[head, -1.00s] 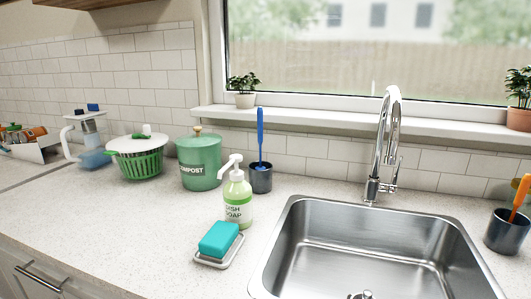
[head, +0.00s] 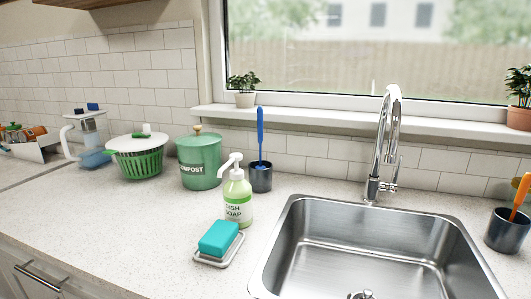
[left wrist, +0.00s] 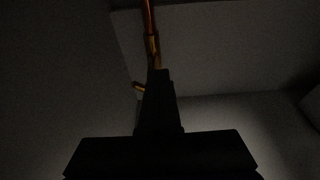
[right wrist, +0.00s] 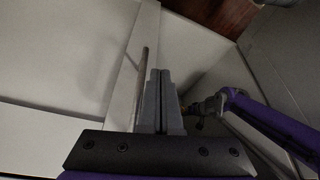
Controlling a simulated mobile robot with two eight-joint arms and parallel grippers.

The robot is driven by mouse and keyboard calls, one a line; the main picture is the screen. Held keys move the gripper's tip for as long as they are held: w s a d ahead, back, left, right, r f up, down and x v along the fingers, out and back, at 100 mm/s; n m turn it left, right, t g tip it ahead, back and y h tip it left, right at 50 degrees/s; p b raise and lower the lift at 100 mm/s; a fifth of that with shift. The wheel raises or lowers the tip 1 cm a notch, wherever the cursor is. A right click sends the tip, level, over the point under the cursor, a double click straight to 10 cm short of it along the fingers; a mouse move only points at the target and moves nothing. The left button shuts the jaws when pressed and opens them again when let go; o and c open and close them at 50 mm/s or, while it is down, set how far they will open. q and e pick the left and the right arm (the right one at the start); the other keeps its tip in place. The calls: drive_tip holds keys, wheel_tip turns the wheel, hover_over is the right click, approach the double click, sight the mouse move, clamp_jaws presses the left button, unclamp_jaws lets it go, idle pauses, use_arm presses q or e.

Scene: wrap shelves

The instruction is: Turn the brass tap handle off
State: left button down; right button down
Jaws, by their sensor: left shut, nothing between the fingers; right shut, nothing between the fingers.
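In the dark left wrist view, a copper-coloured pipe (left wrist: 149,22) comes down from the top, with a brass section (left wrist: 154,52) below it. A small brass handle (left wrist: 138,86) sticks out to the left, just left of my left gripper (left wrist: 161,72). That gripper is shut and empty, its tips close in front of the brass section; whether they touch cannot be told. My right gripper (right wrist: 160,72) is shut and empty beside a long metal bar (right wrist: 140,85). A small brass-coloured patch (right wrist: 207,104) shows near my purple arm. Neither gripper shows in the head view.
Above, the head view shows a steel sink (head: 290,240) with a chrome faucet (head: 386,140). A soap bottle (head: 237,200), teal sponge (head: 218,237) and compost bin (head: 199,162) stand left of it. Pale panels enclose the space around both grippers.

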use_arm(q)
drive_tip(key=shift+d, duration=0.15)
idle(0.4)
drive_tip(key=s+a+p, duration=0.1)
drive_tip(key=s, duration=0.5)
drive_tip(key=shift+a+r+p, duration=0.35)
drive_tip(key=shift+a, duration=0.05)
drive_tip(key=w+a, duration=0.2)
drive_tip(key=w, duration=0.5)
drive_tip(key=shift+r+b, duration=0.15)
drive_tip(key=shift+b, duration=0.3)
drive_tip(key=shift+d+f+b, duration=0.3)
drive_tip(key=shift+f+b, duration=0.1)
drive_tip(key=shift+f, duration=0.15)
idle(1.0)
